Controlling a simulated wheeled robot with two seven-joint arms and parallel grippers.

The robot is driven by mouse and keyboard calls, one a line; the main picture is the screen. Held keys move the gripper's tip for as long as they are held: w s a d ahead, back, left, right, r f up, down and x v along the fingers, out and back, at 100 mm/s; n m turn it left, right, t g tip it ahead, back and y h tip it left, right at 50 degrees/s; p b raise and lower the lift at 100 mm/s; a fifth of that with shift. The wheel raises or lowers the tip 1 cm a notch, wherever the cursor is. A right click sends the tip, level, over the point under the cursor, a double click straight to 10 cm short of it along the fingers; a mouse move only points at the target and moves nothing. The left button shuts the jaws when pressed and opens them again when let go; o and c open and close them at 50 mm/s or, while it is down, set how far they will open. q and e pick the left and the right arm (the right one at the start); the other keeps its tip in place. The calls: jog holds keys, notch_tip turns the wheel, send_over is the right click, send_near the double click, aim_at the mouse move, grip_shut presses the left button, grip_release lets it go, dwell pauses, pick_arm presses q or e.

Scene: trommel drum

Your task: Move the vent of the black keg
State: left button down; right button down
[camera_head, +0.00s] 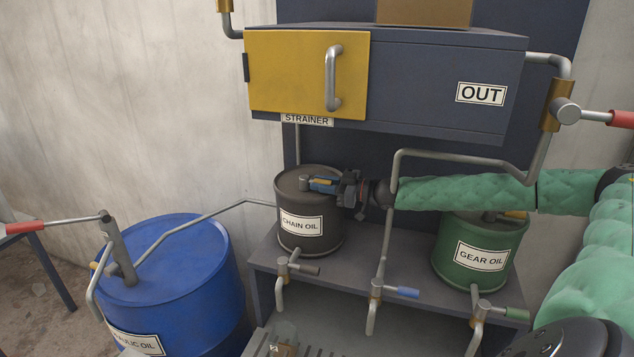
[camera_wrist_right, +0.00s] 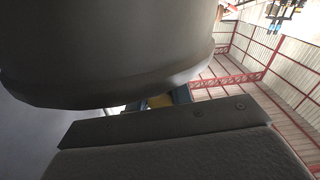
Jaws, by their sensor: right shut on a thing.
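The black keg (camera_head: 310,233), labelled CHAIN OIL, stands upright on the left of the dark shelf in the head view. Its vent (camera_head: 304,183) is a small grey stub on the lid, with a yellowish part reaching right between my fingers. My right gripper (camera_head: 318,184) comes in from the right, low over the lid, and is shut on the vent. The fingers hide part of it. The right wrist view shows large grey surfaces close up and a small blue and yellow patch (camera_wrist_right: 160,101); the grip is not clear there. My left gripper is not in view.
A green GEAR OIL keg (camera_head: 480,238) stands right on the shelf (camera_head: 365,262), below my right arm. A grey pipe (camera_head: 460,158) passes near that arm. The strainer box (camera_head: 430,85) overhangs the kegs. Several taps hang at the shelf front. A blue drum (camera_head: 185,290) stands left.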

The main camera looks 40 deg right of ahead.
dwell(0.4)
jog(key=c, duration=1.3)
grip_release()
jog(key=shift+o, duration=0.2)
jog(key=shift+w, duration=0.1)
